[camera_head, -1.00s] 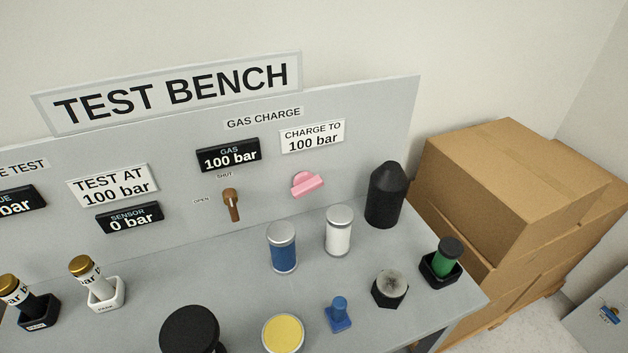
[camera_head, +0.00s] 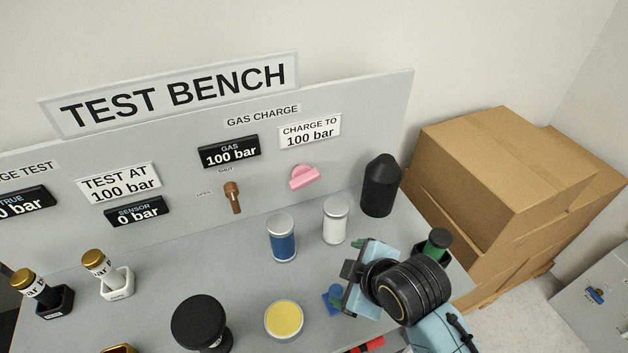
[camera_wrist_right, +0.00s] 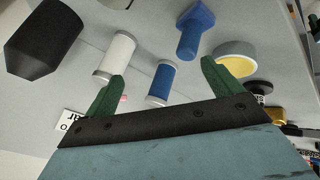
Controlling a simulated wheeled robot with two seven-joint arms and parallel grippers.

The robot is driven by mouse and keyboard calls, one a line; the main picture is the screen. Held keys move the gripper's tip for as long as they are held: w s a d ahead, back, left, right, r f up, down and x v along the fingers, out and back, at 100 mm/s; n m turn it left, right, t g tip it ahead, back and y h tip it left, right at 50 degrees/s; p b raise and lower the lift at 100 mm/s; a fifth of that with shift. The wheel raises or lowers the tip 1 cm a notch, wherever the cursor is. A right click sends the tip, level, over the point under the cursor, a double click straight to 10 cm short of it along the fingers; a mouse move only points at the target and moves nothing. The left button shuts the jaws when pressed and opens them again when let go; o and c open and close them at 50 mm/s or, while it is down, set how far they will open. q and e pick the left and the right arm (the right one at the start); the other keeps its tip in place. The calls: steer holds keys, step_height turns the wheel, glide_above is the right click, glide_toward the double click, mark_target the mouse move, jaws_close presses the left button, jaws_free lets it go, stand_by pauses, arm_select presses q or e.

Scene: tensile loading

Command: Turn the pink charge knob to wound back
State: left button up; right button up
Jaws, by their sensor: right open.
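The pink charge knob (camera_head: 303,178) sits on the upright grey panel below the "CHARGE TO 100 bar" label (camera_head: 310,131). The gas display (camera_head: 229,151) left of it reads 100 bar. My right gripper (camera_head: 346,274) is over the right part of the bench, lower right of the knob and well apart from it. In the right wrist view its green fingers (camera_wrist_right: 163,86) are spread with nothing gripped. I cannot clearly make out the knob in that view. My left gripper is not in view.
A white cylinder (camera_head: 335,220), a blue cylinder (camera_head: 281,238) and a black cone-topped cylinder (camera_head: 380,186) stand before the panel. A brown lever (camera_head: 233,198) is left of the knob. A yellow-topped cup (camera_head: 283,320) stands forward. Boxes (camera_head: 500,170) are stacked right.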

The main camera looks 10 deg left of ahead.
steer(key=w+a+r+n, duration=0.3)
steer(key=a+r+n, duration=0.4)
steer(key=a+n, duration=0.5)
steer(key=n+t+h, duration=0.2)
steer(key=n+t, duration=0.2)
steer(key=n, duration=1.1)
glide_toward(306, 182)
steer(key=x, duration=0.9)
steer(key=shift+b, duration=0.3)
steer(key=c, duration=1)
